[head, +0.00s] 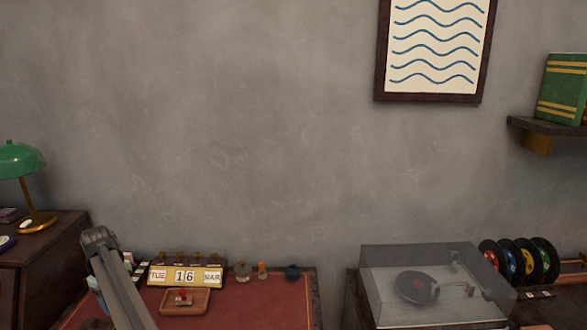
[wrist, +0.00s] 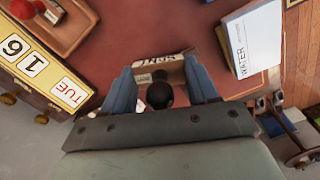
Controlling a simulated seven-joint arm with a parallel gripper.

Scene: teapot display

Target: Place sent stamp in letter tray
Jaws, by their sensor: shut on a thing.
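The sent stamp (wrist: 160,62) is in my gripper (wrist: 161,85) in the wrist view. It has a black round knob and a pale label that appears upside down. The blue fingers are shut on it, one on each side, above the red desk top. A shallow wooden tray (head: 204,305) holds a red-knobbed stamp (head: 183,296); this tray also shows at the upper left of the wrist view (wrist: 88,28). I cannot tell whether it is the letter tray. In the head view my arm rises at the left, and the gripper and held stamp cannot be made out.
A yellow calendar (head: 185,275) stands behind the wooden tray. A white and blue "WATER" envelope (wrist: 246,45) is right of my gripper in the wrist view. Small items (head: 262,270) line the desk's back edge. The red desk top (head: 250,302) is clear at right. A record player (head: 430,285) stands farther right.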

